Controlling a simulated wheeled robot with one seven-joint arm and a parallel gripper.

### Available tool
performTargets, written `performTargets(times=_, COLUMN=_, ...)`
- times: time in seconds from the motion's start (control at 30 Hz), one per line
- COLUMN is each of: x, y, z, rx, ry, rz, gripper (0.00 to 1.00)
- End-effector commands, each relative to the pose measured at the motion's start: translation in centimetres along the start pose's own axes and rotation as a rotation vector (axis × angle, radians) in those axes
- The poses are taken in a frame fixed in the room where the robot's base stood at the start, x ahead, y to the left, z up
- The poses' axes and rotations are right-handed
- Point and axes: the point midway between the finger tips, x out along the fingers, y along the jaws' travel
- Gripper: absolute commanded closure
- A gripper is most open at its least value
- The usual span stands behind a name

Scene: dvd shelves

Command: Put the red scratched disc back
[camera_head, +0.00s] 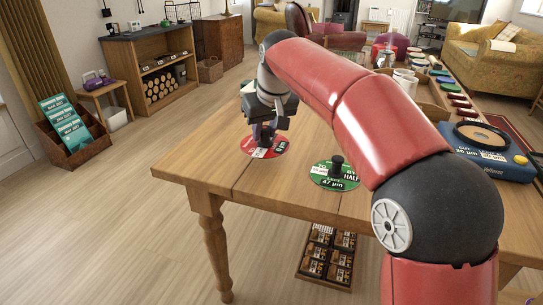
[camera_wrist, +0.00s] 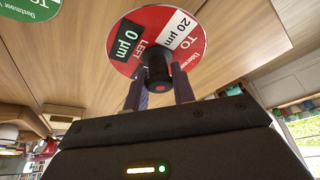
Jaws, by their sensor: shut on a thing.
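The red disc (camera_head: 258,150), with white and black label fields, is at the table's near left part. In the wrist view the red disc (camera_wrist: 180,25) reads "0 µm LEFT" and "20 µm TO". A black knob (camera_wrist: 157,70) stands out from its middle. My gripper (camera_head: 265,135) is shut on this knob, with one finger on each side; the fingers also show in the wrist view (camera_wrist: 158,92). I cannot tell whether the disc touches the table. A green disc (camera_head: 325,180) marked "HALF" and "47 µm", with its own black knob, lies to the right.
The wooden table (camera_head: 290,203) has bare room around both discs. A blue machine (camera_head: 505,165) with a round top stands at the right. Behind are white cups (camera_head: 406,82), a wooden tray (camera_head: 432,100) and small coloured items. A crate of sleeves (camera_head: 72,155) stands on the floor at left.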

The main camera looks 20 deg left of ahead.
Motion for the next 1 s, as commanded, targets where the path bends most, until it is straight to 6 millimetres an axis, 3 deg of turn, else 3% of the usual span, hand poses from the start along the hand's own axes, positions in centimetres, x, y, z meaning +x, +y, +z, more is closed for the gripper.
performTargets(times=0.4, x=5.2, y=-0.3, z=0.5, rx=-0.003, ry=-0.001, rz=-0.001, gripper=1.0)
performTargets(times=0.8, x=5.3, y=-0.3, z=0.5, rx=-0.003, ry=-0.001, rz=-0.002, gripper=1.0)
performTargets(times=0.83, x=5.2, y=-0.3, z=0.5, rx=-0.003, ry=-0.001, rz=-0.002, gripper=0.71)
performTargets(times=1.0, x=5.2, y=-0.3, z=0.5, rx=-0.003, ry=-0.001, rz=-0.002, gripper=0.53)
